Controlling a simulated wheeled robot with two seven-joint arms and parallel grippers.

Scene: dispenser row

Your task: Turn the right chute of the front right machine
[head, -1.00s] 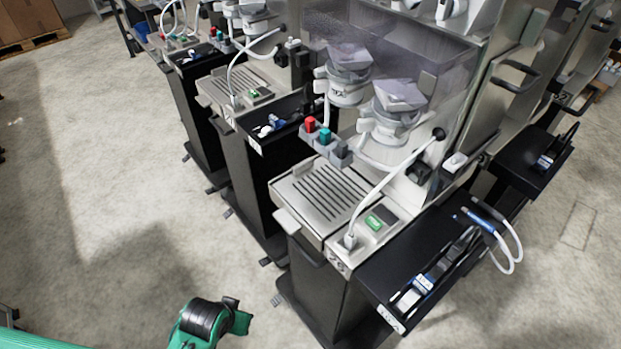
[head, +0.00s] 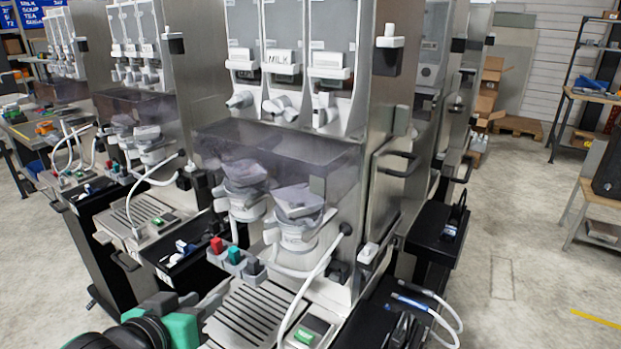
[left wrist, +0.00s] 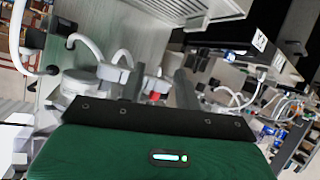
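The front right machine (head: 370,170) fills the middle of the head view. Three canisters stand in a row on it, the middle one labelled MILK. Its right chute (head: 324,112) is a light grey spout under the right canister, above the clear tinted guard. The middle chute (head: 281,107) and left chute (head: 240,98) are beside it. My left gripper (head: 207,303) is low at the machine's front left, near the drip tray, well below the chutes and apart from them. My right gripper is out of view.
Mixing bowls (head: 298,225) with white hoses sit below the tinted guard (head: 275,150). A block with red, teal and dark knobs (head: 235,260) juts out front. More machines stand at left. A black side shelf (head: 385,315) is at right; open floor lies beyond.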

